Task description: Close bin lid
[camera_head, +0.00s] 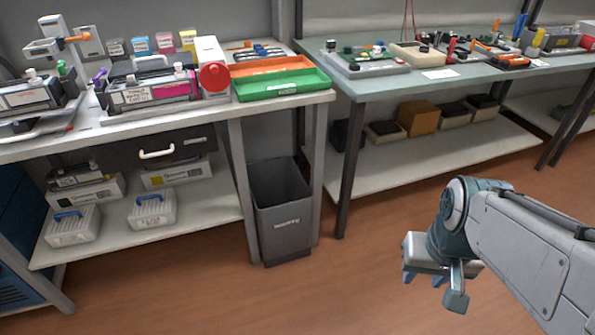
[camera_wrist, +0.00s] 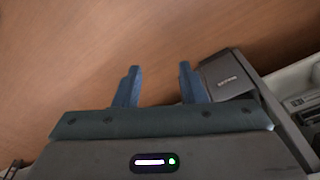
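The left bench (camera_head: 222,108) holds toner cartridges, a red roll (camera_head: 214,76) and orange and green trays (camera_head: 283,84). A drawer with a pale handle (camera_head: 157,152) hangs under it. The right bench (camera_head: 420,78) has a lower shelf with boxes. The floor before the bin is clear.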

